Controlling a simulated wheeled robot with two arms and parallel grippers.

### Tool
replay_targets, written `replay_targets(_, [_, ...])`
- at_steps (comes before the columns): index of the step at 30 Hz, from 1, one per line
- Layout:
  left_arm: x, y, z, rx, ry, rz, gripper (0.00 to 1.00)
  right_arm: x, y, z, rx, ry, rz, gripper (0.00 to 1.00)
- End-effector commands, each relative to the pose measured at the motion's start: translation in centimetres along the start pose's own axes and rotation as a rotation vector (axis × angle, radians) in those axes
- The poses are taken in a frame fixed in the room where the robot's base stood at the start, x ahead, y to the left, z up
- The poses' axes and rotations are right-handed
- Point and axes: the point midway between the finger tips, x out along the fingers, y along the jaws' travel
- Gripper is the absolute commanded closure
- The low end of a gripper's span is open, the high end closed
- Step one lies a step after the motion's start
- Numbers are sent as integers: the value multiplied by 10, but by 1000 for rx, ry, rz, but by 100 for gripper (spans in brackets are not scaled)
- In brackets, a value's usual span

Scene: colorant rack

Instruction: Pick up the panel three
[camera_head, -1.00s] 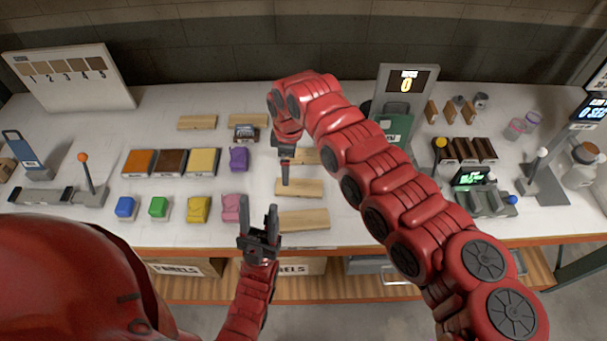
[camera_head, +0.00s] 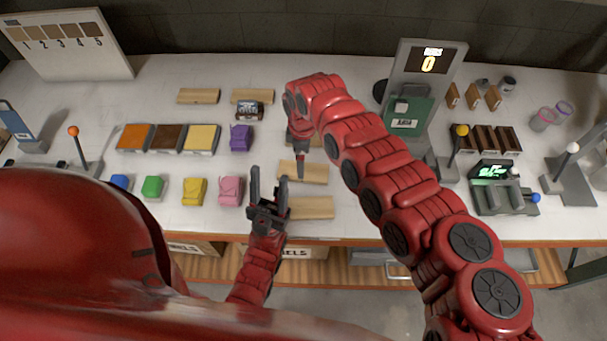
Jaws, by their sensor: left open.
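Several plain light-wood panels lie on the white table. Two are at the back, a left one (camera_head: 199,95) and a right one (camera_head: 252,94). A front column holds a front panel (camera_head: 312,208), a middle panel (camera_head: 315,173) and a rear one (camera_head: 316,140) partly hidden by my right arm. I see no number on them, so I cannot tell which is panel three. My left gripper (camera_head: 269,180) is open and empty, fingers pointing away, just left of the front panel. My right gripper (camera_head: 300,172) points down over the middle panel; its fingers overlap, so its opening is unclear.
Coloured blocks, such as a pink one (camera_head: 230,190) and a purple one (camera_head: 241,137), stand left of the panels. A small dark box (camera_head: 249,110) sits by the back right panel. A green device (camera_head: 408,115) stands behind my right arm.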

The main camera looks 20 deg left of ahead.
Motion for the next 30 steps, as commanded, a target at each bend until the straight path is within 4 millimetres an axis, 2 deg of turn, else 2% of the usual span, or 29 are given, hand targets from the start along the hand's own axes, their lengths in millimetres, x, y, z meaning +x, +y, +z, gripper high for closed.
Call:
replay_targets(5, [-9, 0, 1, 0, 0, 0, 50, 14, 0, -1, -2, 1, 0, 0])
replay_targets(12, [-34, 2, 6, 0, 0, 0, 50, 53, 1, 1, 0, 1, -1, 0])
replay_targets(20, [-32, 2, 5, 0, 0, 0, 50, 54, 2, 1, 0, 0, 0, 0])
replay_targets(30, [-32, 2, 5, 0, 0, 0, 50, 54, 2, 2, 0, 0, 0, 59])
